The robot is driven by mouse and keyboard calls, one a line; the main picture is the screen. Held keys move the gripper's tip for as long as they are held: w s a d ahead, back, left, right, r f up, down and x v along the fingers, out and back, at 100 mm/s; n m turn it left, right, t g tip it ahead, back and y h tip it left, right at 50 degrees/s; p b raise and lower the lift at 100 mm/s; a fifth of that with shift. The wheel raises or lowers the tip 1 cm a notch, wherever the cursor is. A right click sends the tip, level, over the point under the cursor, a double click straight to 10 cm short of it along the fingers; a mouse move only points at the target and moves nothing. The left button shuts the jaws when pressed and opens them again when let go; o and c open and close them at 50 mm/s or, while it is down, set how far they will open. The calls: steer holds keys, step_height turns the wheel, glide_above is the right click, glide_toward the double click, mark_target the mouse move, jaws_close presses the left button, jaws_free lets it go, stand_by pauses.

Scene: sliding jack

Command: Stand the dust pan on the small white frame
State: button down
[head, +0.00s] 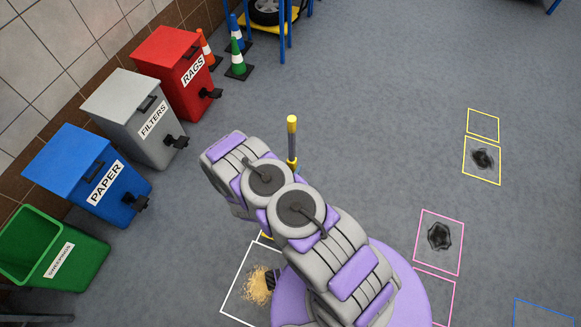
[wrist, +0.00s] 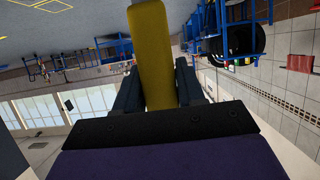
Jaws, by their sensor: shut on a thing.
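My gripper (wrist: 157,82) is shut on a yellow handle (wrist: 152,50) in the wrist view, which I take to be the dust pan's. In the head view, a pole with a yellow top and dark shaft (head: 292,140) stands up behind my arm; its lower part is hidden. My arm also hides my gripper there. A bit of the small white frame (head: 262,234) seems to show on the floor left of my arm, with something yellow beside it. I cannot see the dust pan's scoop clearly.
A larger white frame (head: 238,285) holds a pile of sawdust (head: 258,286), with a dark object (head: 272,280) partly under my arm. Green, blue, grey and red bins line the left wall. Yellow and pink frames lie right; the floor between is clear.

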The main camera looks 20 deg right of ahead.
step_height(320, 180, down, 11)
steer(key=b, duration=0.4)
steer(key=shift+f, duration=0.65)
stand_by(1.2)
steer(key=c, duration=0.6)
jaws_free()
steer(key=shift+a, duration=0.1)
steer(key=p+v, duration=0.4)
steer(key=v, duration=1.3)
steer(key=shift+s+a+f, duration=0.1)
steer(key=shift+s+a, duration=0.05)
